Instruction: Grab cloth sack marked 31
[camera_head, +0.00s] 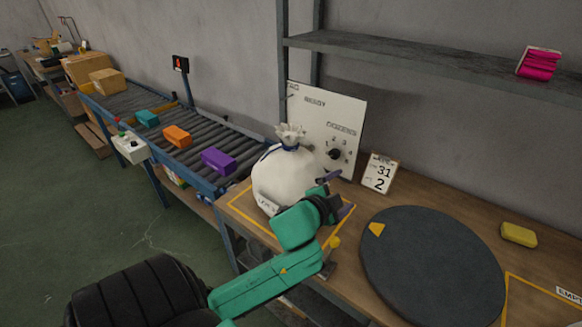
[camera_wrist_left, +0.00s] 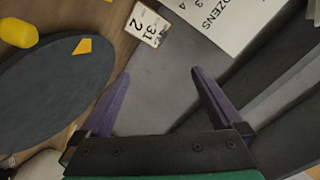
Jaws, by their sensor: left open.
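A white cloth sack (camera_head: 283,178), tied at the neck with a dark blue band, stands upright on the wooden table inside a yellow outline. I cannot read a 31 on it; dark lettering low at its front is partly covered by my arm. A small card (camera_head: 380,173) reading 31 and 2 leans right of the sack; it also shows in the left wrist view (camera_wrist_left: 147,27). My left gripper (camera_head: 338,194) is open with purple fingers, at the sack's right side and in front of it. Nothing is between its fingers (camera_wrist_left: 160,76). My right gripper is out of view.
A white board with a dial (camera_head: 345,118) stands behind the sack. A dark round turntable (camera_head: 432,265) fills the table to the right, with a yellow block (camera_head: 518,235) beyond. A roller conveyor (camera_head: 190,130) carries teal, orange and purple blocks. A shelf (camera_head: 440,62) hangs above.

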